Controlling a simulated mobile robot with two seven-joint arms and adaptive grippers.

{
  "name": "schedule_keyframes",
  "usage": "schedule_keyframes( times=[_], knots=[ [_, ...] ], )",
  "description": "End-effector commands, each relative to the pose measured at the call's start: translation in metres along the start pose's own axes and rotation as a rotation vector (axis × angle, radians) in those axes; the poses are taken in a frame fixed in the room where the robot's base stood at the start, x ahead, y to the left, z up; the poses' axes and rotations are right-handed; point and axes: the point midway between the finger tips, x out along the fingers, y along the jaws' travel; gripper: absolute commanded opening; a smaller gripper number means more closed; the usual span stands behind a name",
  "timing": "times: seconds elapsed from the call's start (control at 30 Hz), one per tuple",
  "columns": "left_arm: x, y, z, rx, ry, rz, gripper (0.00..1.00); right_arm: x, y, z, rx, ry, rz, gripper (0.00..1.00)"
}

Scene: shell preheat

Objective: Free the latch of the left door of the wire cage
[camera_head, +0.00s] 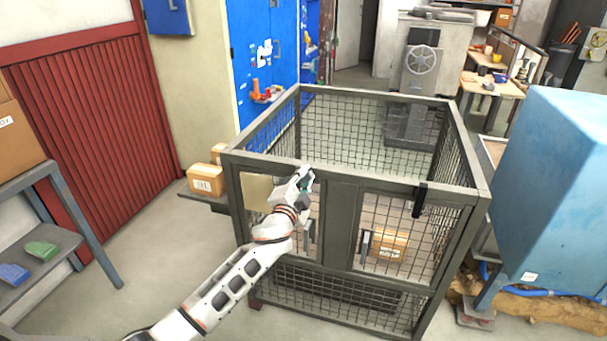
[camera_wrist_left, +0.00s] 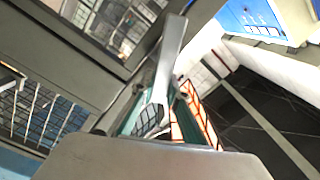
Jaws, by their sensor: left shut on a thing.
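The wire cage (camera_head: 340,225) stands in the middle of the head view, with a dark grey frame and mesh sides. My left arm covers much of its left door, whose upright handle (camera_head: 310,232) shows just right of the arm. My left gripper (camera_head: 304,180) is at the top of the left door, just below the front top rail. In the left wrist view the gripper (camera_wrist_left: 160,112) is shut on a grey metal bar, the latch (camera_wrist_left: 168,62). In the head view my gripper hides this latch. My right gripper is not in view.
The right door has a black latch (camera_head: 420,200) at its top and a handle (camera_head: 365,245). A cardboard box (camera_head: 388,244) is inside the cage. A small box (camera_head: 206,179) sits on a shelf to the left. A blue machine (camera_head: 555,190) stands close on the right.

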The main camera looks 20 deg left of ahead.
Motion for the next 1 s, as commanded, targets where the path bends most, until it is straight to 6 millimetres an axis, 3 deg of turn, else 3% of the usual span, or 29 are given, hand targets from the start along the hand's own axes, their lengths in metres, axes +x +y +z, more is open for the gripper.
schedule_keyframes(
  times=[0.5, 1.0],
  knots=[
    [0.000, 0.013, 0.002, 0.394, 0.002, 0.000, 0.00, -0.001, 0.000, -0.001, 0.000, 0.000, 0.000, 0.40],
    [0.000, 0.016, 0.003, 0.506, 0.002, 0.000, 0.00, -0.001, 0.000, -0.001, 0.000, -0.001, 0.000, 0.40]
  ],
)
